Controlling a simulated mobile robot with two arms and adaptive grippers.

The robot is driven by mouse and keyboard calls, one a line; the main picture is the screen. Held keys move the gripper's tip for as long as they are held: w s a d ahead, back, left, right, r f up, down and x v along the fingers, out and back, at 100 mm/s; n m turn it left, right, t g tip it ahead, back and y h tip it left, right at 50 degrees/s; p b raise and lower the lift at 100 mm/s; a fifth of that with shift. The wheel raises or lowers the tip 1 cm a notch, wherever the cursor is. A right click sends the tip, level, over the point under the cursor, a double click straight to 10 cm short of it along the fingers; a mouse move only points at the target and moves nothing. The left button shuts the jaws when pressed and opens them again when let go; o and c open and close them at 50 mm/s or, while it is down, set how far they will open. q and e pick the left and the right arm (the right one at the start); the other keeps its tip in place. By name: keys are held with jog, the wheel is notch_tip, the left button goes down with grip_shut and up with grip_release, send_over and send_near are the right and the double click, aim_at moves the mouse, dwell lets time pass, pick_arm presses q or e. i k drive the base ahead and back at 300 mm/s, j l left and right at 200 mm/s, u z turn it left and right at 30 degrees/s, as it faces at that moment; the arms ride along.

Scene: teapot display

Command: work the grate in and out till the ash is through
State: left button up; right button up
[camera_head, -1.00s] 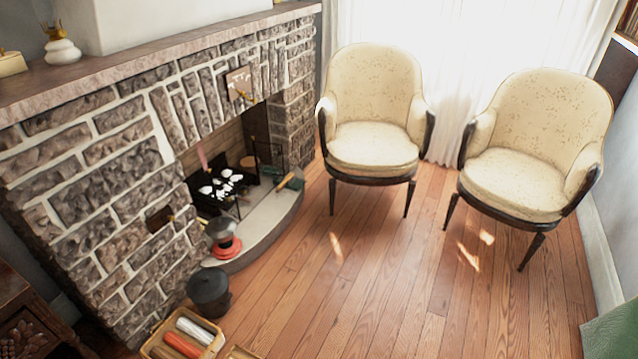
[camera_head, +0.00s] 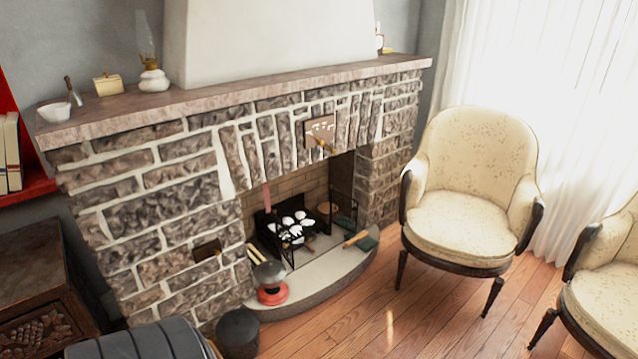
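The fireplace grate (camera_head: 284,251) is a black metal basket inside the stone fireplace opening, left of the middle of the picture. White and grey lumps (camera_head: 293,227) lie in it. A small plate with a handle (camera_head: 320,133) is set on the stone above the opening, and another small dark one (camera_head: 207,250) is in the stone to the left of it. I cannot tell which part moves the grate, or whether there is ash below. Neither of my grippers is in view.
A pale curved hearth (camera_head: 335,268) holds a red-based pot (camera_head: 271,283) and a green-and-wood tool (camera_head: 362,239). A dark bucket (camera_head: 238,333) stands in front. A cream armchair (camera_head: 463,225) stands to the right. Wooden floor (camera_head: 400,325) between is clear.

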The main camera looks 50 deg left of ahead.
aim_at(300, 214)
jog(key=i+j+u, duration=0.1)
jog(key=i+u, duration=0.8)
jog(key=i+l+u, duration=0.2)
jog(key=i+u, duration=0.25)
